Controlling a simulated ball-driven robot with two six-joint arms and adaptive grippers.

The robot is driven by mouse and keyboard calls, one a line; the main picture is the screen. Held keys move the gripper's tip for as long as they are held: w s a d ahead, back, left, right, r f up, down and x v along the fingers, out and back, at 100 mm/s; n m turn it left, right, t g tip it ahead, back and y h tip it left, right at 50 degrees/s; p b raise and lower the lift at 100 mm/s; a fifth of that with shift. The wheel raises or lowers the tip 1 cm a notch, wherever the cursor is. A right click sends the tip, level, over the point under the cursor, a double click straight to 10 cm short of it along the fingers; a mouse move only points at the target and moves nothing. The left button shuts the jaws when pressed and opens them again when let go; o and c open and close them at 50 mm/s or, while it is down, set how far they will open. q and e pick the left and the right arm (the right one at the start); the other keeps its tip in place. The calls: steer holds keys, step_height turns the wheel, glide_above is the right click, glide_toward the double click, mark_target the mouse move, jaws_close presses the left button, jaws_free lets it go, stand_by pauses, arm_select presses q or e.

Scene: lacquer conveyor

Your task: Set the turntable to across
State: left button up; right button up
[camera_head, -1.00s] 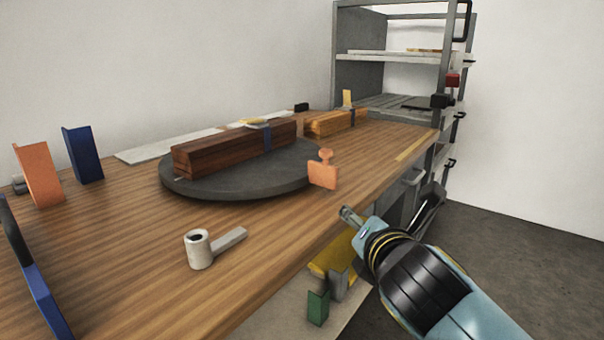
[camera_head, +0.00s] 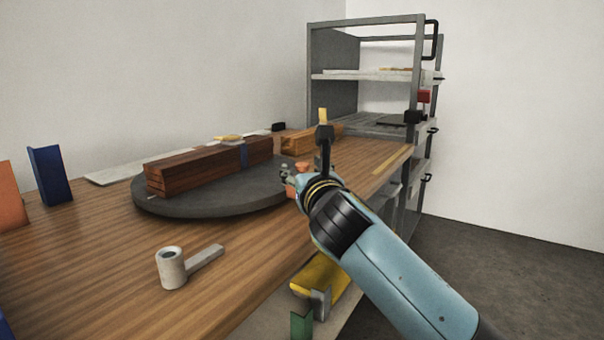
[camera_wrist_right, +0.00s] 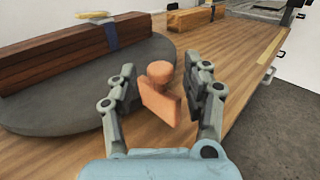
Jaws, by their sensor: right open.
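The turntable (camera_head: 190,203) is a dark grey round disc on the wooden bench. It also shows in the right wrist view (camera_wrist_right: 60,118). A dark brown timber stack (camera_head: 205,168) with a blue band lies on it, running from near left to far right. An orange knobbed handle (camera_wrist_right: 159,88) stands at the turntable's right edge; my arm mostly hides it in the head view. My right gripper (camera_wrist_right: 163,92) is open, with its fingers on either side of the orange handle. Whether they touch it I cannot tell. My left gripper is not in view.
A grey-white pipe-shaped piece (camera_head: 175,269) lies on the near bench. Blue (camera_head: 50,176) and orange (camera_head: 11,196) upright pieces stand at the left. A lighter timber block (camera_head: 305,141) lies behind the turntable. A grey shelf rack (camera_head: 365,75) stands at the back right.

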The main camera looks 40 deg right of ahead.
steer(key=shift+x, duration=0.75)
steer(key=c, duration=0.8)
jaws_close()
